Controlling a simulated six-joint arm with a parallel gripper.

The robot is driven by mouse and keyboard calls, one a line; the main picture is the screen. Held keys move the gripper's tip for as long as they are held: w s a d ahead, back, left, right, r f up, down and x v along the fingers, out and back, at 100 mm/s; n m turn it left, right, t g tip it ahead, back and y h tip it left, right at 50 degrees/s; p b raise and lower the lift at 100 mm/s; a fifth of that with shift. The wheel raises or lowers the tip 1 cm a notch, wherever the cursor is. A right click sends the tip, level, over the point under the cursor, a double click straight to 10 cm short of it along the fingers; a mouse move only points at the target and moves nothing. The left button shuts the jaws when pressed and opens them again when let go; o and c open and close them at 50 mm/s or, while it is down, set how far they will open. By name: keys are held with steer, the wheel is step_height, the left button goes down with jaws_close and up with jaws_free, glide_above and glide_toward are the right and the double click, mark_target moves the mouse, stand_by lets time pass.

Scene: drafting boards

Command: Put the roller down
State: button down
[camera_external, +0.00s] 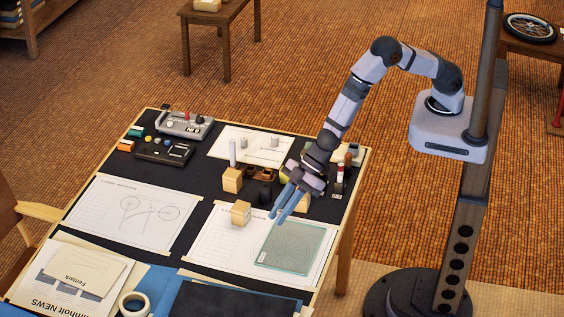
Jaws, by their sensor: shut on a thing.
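My gripper (281,211) is low over the right part of the drafting board (195,187), its blue-grey fingers pointing down and to the left. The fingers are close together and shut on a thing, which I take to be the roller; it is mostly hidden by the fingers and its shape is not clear. The fingertips are near the upper left edge of a greenish glass plate (291,248) lying on a drawing sheet (215,247). I cannot tell whether the held thing touches the board.
A wooden block (240,215) stands just left of my fingers, and another wooden block (232,181) stands farther back. A dark object (265,194) is close behind the fingers. A drawing sheet (106,219) lies flat at left. A tape roll (135,304) lies at the front.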

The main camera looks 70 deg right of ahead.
steer(key=shift+f+p, duration=0.9)
steer(key=shift+f, duration=3.65)
steer(key=shift+f, duration=0.1)
steer(key=shift+f, duration=0.15)
steer(key=c, duration=1.7)
jaws_free()
steer(key=shift+o, duration=0.2)
steer(key=shift+s+d+r, duration=0.1)
steer(key=shift+d+r, duration=0.15)
steer(key=shift+r, duration=0.3)
steer(key=b+v, duration=0.2)
steer(key=v, duration=0.9)
